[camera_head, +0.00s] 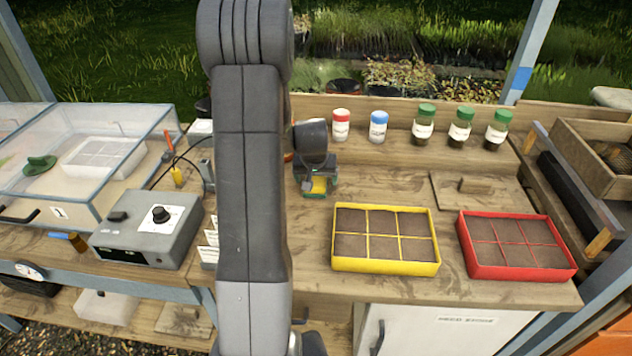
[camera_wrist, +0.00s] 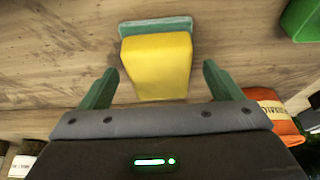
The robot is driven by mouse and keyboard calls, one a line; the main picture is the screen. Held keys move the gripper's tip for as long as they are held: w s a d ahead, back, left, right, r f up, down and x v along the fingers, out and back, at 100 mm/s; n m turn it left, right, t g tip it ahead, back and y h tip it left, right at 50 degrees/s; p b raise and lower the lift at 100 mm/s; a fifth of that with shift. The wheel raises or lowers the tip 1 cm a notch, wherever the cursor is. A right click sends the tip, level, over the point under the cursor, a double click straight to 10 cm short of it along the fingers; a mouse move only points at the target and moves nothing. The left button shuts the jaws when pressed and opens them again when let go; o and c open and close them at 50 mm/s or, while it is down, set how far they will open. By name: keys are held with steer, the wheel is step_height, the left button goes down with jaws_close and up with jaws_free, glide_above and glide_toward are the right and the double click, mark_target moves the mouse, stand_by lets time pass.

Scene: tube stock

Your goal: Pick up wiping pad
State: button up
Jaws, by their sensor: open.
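The wiping pad is most likely the yellow block (camera_wrist: 157,66) with a teal-green strip (camera_wrist: 155,26) along its far end in the wrist view. It rests on the wooden bench and also shows as a small yellow patch (camera_head: 320,184) under my gripper in the head view. My gripper (camera_wrist: 159,70) is open, with one green finger on each side of the block's near part and gaps on both sides. The fingers do not touch it. My gripper (camera_head: 316,188) hides part of it in the head view, and how deep the fingers reach is unclear.
A yellow tray (camera_head: 385,270) and a red tray (camera_head: 520,273) stand right of the pad. Several capped jars line the back, including a red-capped one (camera_head: 341,125). A grey control box (camera_head: 140,238) is left. An orange packet (camera_wrist: 278,112) shows at right in the wrist view.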

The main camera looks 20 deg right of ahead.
steer(key=shift+w+d+f, duration=0.1)
steer(key=shift+w+f, duration=0.1)
steer(key=shift+f, duration=0.3)
steer(key=c, duration=1.1)
steer(key=shift+o, duration=0.2)
steer(key=shift+r, duration=0.15)
step_height(320, 180, up, 10)
steer(key=shift+f+b, duration=0.1)
steer(key=shift+b, duration=0.25)
